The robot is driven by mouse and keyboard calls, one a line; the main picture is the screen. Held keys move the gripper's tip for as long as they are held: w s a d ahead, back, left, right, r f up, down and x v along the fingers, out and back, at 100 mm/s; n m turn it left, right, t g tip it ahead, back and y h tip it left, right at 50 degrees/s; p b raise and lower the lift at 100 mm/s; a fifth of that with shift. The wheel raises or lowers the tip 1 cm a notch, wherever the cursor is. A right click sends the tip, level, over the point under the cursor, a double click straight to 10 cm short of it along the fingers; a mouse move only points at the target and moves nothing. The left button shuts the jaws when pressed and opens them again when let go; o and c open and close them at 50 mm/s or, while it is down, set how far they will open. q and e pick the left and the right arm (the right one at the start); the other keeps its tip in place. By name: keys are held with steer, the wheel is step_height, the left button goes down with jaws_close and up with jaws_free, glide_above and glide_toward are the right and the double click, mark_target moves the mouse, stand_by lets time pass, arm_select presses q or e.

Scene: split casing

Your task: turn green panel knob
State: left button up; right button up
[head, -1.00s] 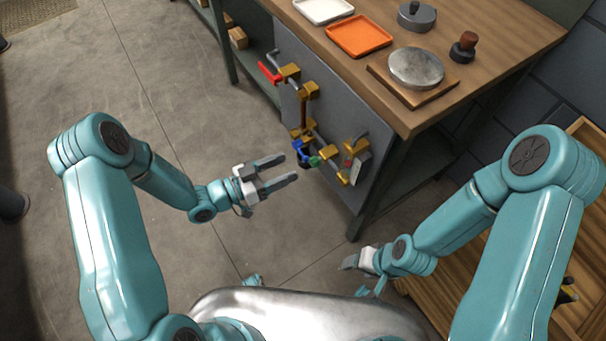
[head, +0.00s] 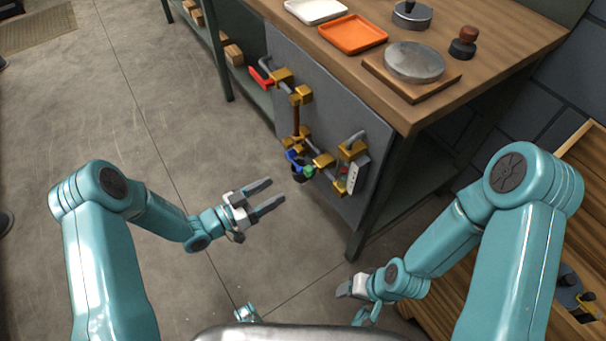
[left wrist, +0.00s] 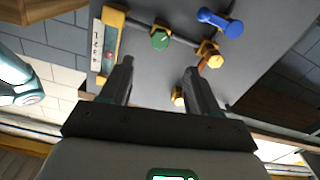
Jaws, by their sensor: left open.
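The green knob (head: 308,171) sits low on the grey panel, just right of a blue handle (head: 293,160). In the left wrist view the round green knob (left wrist: 160,39) faces me, with a small white mark on it, ahead of and between my fingers. My left gripper (head: 277,190) is open and empty, apart from the panel, left of and a little below the knob in the head view. Its two fingers also show in the left wrist view (left wrist: 158,70). My right gripper (head: 346,291) is low, right of centre, away from the panel; its jaws are too small to judge.
The panel (head: 340,115) also carries a red lever (head: 260,78), brass fittings, pipes and a white marked strip (head: 354,178). Above, the wooden bench holds an orange tray (head: 353,47), a white tray and a metal disc. A wooden crate stands at right.

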mark_target(305, 172)
arm_select(q)
steer(key=b+x, duration=0.1)
steer(key=x, duration=0.9)
steer(key=shift+w+d, duration=0.2)
steer(key=shift+d, duration=0.15)
